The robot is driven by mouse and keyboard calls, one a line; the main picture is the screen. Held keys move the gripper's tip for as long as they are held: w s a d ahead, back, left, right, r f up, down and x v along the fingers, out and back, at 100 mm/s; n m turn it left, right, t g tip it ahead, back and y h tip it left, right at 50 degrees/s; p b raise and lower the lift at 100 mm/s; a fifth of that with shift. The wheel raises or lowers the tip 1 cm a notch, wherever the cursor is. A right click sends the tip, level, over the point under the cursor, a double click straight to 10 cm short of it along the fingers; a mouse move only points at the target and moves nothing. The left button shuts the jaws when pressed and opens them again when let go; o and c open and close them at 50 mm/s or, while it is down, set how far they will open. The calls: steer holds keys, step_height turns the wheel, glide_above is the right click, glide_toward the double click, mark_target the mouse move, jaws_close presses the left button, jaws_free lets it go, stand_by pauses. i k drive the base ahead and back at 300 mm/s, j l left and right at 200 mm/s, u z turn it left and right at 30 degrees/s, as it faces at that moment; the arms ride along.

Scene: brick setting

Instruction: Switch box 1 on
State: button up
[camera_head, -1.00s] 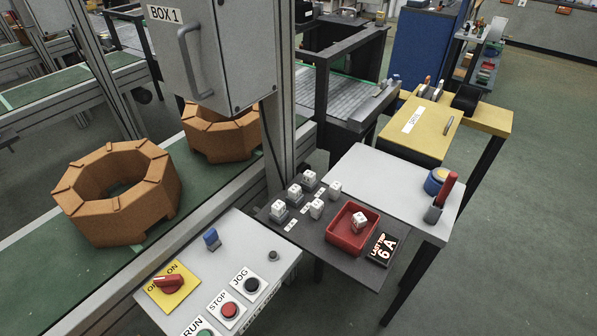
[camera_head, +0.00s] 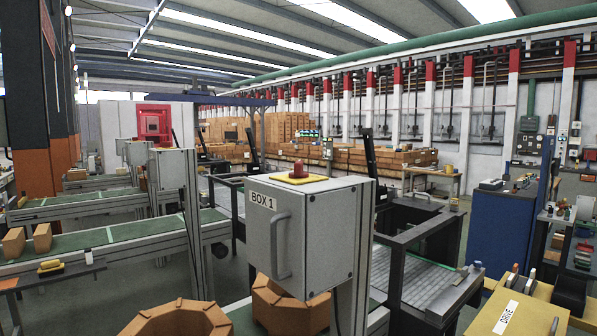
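Box 1 (camera_head: 310,238) is a grey cabinet on a post in the middle of the head view, with a "BOX 1" label (camera_head: 263,201) and a bar handle (camera_head: 282,247) on its front. Its door looks closed. On its top is a yellow plate with a red knob (camera_head: 298,169). I cannot tell which position the knob is in. My gripper is not in view.
Brick rings (camera_head: 290,302) sit on the conveyor below the box. A yellow table marked "DRIVE" (camera_head: 510,315) stands at the lower right. A dark-framed roller conveyor (camera_head: 410,275) is right of the box. A blue cabinet (camera_head: 500,232) stands farther right.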

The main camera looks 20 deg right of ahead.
mark_target(297, 173)
steer(key=i+l, duration=0.2)
steer(key=l, duration=0.2)
steer(key=i+l, duration=0.2)
steer(key=l, duration=0.15)
steer(key=i+l, duration=0.2)
steer(key=l, duration=0.2)
steer(key=u, duration=0.05)
